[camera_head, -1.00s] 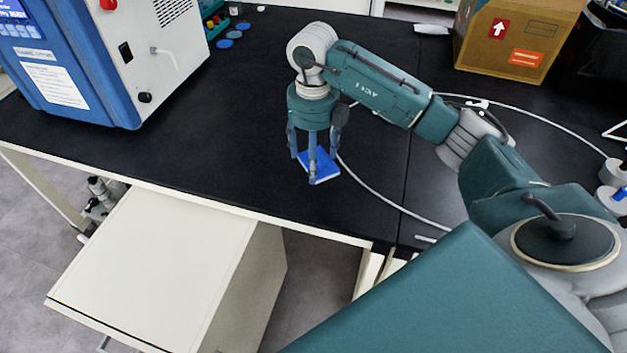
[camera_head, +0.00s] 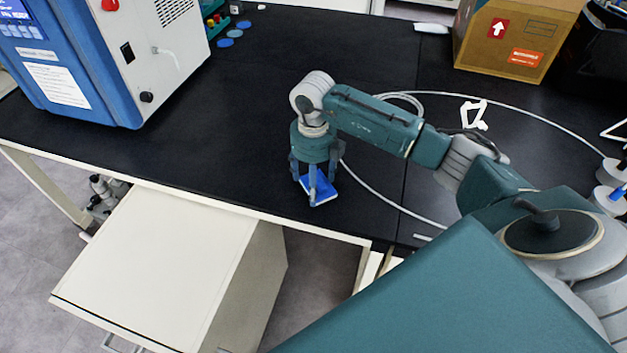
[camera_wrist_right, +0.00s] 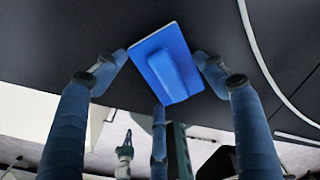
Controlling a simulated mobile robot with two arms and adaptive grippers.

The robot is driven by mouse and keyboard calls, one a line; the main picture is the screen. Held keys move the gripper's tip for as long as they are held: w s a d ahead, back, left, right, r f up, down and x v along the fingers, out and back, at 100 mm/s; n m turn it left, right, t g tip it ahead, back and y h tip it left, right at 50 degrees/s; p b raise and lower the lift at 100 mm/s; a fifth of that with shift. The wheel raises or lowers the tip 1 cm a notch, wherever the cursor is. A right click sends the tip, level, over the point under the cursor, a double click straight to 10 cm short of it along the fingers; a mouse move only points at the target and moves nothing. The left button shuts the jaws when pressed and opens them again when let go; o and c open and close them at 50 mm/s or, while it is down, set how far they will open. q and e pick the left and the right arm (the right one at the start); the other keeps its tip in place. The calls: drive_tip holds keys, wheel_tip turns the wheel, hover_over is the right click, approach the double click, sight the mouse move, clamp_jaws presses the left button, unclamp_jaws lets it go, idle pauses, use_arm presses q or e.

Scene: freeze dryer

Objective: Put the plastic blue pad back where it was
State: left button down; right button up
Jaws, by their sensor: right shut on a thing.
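The blue plastic pad (camera_head: 322,190) is a flat rectangle with a raised block in its middle. My right gripper (camera_head: 315,187) points down over the black bench near its front edge, with the pad at its fingertips. In the right wrist view the pad (camera_wrist_right: 168,62) lies between the fingers of the right gripper (camera_wrist_right: 165,75), which are shut on it. I cannot tell whether the pad touches the bench top. My left gripper is not in view.
The black bench top (camera_head: 230,130) is clear to the left of the gripper. A blue and white machine (camera_head: 110,60) stands at the left, a cardboard box (camera_head: 510,40) at the back right. A white tube (camera_head: 385,193) curves beside the gripper. A white cabinet (camera_head: 160,260) stands in front.

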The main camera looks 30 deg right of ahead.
drive_tip(key=o, duration=1)
drive_tip(key=shift+f, duration=0.1)
drive_tip(key=shift+r, duration=0.5)
wheel_tip(320, 180, up, 11)
drive_tip(key=b, duration=0.2)
drive_tip(key=shift+r, duration=0.2)
drive_tip(key=shift+f, duration=0.1)
